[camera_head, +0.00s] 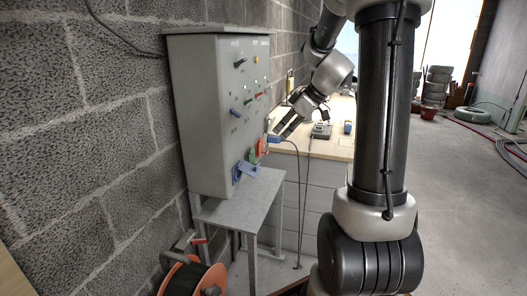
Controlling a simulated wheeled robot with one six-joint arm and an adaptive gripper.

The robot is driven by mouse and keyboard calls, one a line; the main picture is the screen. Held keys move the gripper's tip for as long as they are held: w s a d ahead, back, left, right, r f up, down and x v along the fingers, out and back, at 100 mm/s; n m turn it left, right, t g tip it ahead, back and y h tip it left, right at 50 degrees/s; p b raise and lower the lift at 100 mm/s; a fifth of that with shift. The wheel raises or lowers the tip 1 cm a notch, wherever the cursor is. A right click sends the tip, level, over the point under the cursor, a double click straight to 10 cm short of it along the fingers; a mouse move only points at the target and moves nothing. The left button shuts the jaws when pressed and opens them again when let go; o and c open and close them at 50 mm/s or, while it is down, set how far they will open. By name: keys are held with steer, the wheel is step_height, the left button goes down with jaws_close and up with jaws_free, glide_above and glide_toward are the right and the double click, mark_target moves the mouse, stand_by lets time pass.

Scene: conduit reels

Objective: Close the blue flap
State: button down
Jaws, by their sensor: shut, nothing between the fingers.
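A blue flap (248,169) is at the lower front of a grey control cabinet (205,110). It juts out from the panel and looks open. A green part (253,155) and an orange part (260,147) stand just beyond it in the same row. My gripper (279,132) is shut and empty, pointing down and left. It appears above and to the right of the blue flap in the picture, apart from it. Another small blue piece (273,139) shows below the fingertips; I cannot tell what it belongs to.
The cabinet stands on a grey metal stand (240,208) against a block wall. A wooden-topped bench (333,143) with small items is behind my gripper. A cable hangs before its drawers. An orange cable reel (190,277) sits low in front. Floor at right is mostly clear.

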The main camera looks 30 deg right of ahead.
glide_toward(251, 166)
steer(key=a+f, duration=0.3)
steer(key=shift+w, duration=0.1)
